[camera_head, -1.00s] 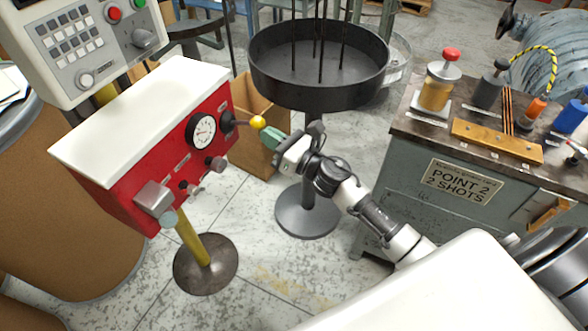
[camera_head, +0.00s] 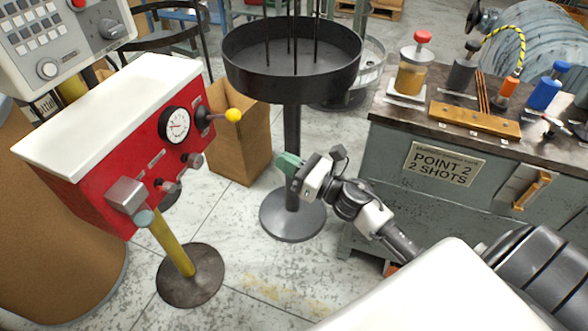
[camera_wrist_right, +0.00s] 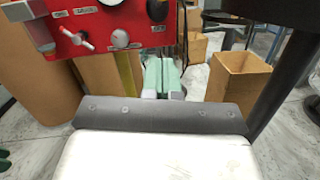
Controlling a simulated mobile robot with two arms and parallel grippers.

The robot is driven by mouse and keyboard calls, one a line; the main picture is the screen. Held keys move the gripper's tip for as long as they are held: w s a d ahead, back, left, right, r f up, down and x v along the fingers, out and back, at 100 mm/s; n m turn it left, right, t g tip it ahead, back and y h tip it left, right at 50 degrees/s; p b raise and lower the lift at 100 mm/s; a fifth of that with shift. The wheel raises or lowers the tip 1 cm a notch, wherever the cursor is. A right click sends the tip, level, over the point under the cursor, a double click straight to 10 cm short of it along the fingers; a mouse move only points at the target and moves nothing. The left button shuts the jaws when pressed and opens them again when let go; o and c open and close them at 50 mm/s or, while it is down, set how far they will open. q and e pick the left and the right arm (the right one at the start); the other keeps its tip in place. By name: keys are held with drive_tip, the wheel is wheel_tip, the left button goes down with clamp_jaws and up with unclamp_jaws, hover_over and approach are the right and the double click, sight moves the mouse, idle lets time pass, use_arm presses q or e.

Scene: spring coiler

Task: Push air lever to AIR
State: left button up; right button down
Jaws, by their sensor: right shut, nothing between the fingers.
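The air lever (camera_head: 233,115) has a yellow ball knob on a dark arm. It sticks out from the right side of a red control box (camera_head: 95,185) with a white top, beside a round gauge (camera_head: 174,125). My right gripper (camera_head: 287,163) has green fingertips and is shut and empty. It is apart from the lever, lower and to its right in the head view, in front of the black stand's post. In the right wrist view the green fingers (camera_wrist_right: 162,76) are together, with the red box (camera_wrist_right: 90,25) at upper left. My left gripper is not in view.
A round black tray (camera_head: 290,85) on a post stands behind my right gripper. A cardboard box (camera_head: 240,145) is behind the lever. A grey bench (camera_head: 440,205) with bottles is at the right. A grey keypad panel (camera_head: 60,40) is at upper left.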

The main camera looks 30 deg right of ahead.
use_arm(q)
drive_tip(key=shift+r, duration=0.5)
use_arm(e)
drive_tip(key=shift+v, duration=0.95)
